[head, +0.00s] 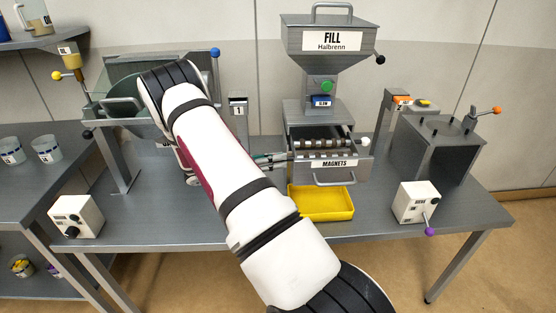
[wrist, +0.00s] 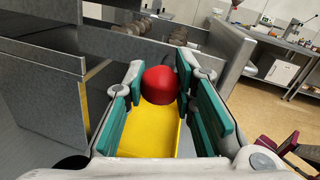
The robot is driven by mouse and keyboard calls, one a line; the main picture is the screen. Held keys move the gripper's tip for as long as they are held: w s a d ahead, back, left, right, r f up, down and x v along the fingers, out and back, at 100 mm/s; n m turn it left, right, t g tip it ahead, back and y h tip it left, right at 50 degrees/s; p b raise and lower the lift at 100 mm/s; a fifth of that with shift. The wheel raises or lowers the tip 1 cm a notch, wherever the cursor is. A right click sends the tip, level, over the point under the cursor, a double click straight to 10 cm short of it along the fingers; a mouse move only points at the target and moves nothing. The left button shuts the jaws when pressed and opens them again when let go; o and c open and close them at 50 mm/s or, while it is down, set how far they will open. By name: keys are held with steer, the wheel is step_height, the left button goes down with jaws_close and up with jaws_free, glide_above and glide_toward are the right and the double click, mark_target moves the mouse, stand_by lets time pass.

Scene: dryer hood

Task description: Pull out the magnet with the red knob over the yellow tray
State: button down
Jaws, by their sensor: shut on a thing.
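The red knob (wrist: 160,85) sits between the teal finger pads of my gripper (wrist: 158,80) in the wrist view, and my gripper is shut on it. In the head view my gripper (head: 272,159) reaches the left side of the magnets box (head: 334,177); the red knob cannot be made out there. Dark-and-light magnet bars (head: 325,143) lie across the box's open top. Whether the knob's own bar is still seated in the box is hidden. The yellow tray (head: 322,203) stands on the bench below the box front, and it shows under the fingers in the wrist view (wrist: 150,140).
The hopper marked FILL (head: 330,38) stands above the box. A white control box with a purple-tipped lever (head: 415,203) is at the right, before a grey metal box (head: 437,148). Another white control box (head: 76,216) is at the left. The front bench strip is mostly clear.

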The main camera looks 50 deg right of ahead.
steer(key=w+d+b+v, duration=0.1)
steer(key=b+v, duration=0.2)
steer(key=v, duration=0.4)
steer(key=shift+b, duration=0.3)
steer(key=shift+w, duration=0.1)
steer(key=c, duration=1.3)
jaws_free()
steer(key=shift+a, duration=0.15)
steer(key=v, duration=1.2)
